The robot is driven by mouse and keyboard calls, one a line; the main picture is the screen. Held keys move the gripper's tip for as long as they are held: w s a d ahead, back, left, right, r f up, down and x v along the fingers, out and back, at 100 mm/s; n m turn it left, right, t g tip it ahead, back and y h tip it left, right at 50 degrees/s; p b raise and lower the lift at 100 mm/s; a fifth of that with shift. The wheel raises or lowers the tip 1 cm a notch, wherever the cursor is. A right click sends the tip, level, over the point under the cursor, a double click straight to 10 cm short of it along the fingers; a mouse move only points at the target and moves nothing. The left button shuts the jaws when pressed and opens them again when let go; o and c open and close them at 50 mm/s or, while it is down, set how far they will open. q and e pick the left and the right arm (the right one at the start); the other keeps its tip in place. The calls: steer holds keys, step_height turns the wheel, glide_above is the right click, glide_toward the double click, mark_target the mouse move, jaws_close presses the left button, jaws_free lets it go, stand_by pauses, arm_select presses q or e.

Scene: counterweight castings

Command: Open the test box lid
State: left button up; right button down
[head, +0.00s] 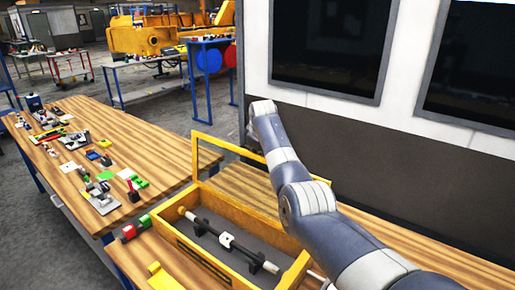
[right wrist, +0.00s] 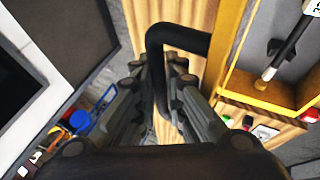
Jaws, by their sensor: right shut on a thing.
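The yellow test box (head: 205,258) stands on the near wooden bench. A dark bar with a white block (head: 228,240) lies inside it. Its lid, a yellow frame (head: 230,146), is raised and stands steeply up at the box's far side. My right arm reaches past the box towards the wall, and its gripper is mostly hidden in the head view. In the right wrist view my right gripper (right wrist: 157,72) is shut on a black bent handle (right wrist: 180,36). The box interior and bar show at that view's right. My left gripper is not in view.
A white and grey wall with dark windows (head: 325,50) stands close beyond the lid. A second bench (head: 110,135) at left holds several small parts. A red and green piece (head: 135,228) lies beside the box. Aisle floor is free at far left.

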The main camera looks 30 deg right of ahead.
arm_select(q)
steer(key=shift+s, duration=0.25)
arm_select(e)
steer(key=shift+a, duration=0.2)
steer(key=c, duration=1.7)
jaws_free()
steer(key=shift+f, duration=0.1)
steer(key=shift+o, duration=0.2)
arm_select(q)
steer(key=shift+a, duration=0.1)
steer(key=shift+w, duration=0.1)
arm_select(e)
steer(key=v, duration=1.2)
